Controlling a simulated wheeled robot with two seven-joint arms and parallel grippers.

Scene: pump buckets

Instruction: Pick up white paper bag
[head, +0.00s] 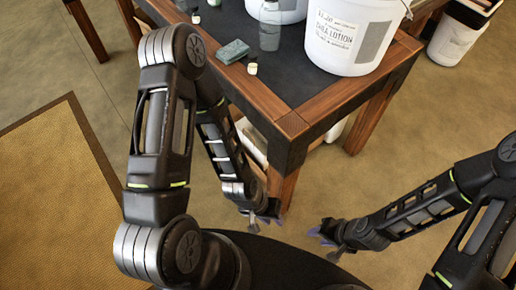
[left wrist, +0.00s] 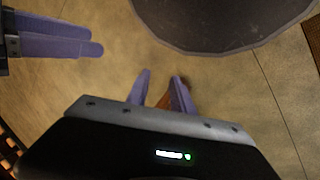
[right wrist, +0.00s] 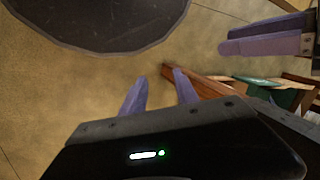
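I cannot make out a white paper bag for certain in any view. My left gripper (head: 262,218) hangs low in front of the near table corner in the head view. Its two purple fingers are apart with nothing between them in the left wrist view (left wrist: 160,82). My right gripper (head: 326,236) is just to the right of it, also low over the floor. Its fingers are apart and empty in the right wrist view (right wrist: 157,82). Pale objects under the table are mostly hidden by the table and my left arm, so I cannot tell what they are.
A wooden table (head: 292,122) with a dark top stands ahead. It holds a large labelled white bucket (head: 335,58), a second white bucket, a clear bottle (head: 270,27), a green block (head: 232,51) and a small jar (head: 252,69). Another white bucket (head: 453,42) stands at far right.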

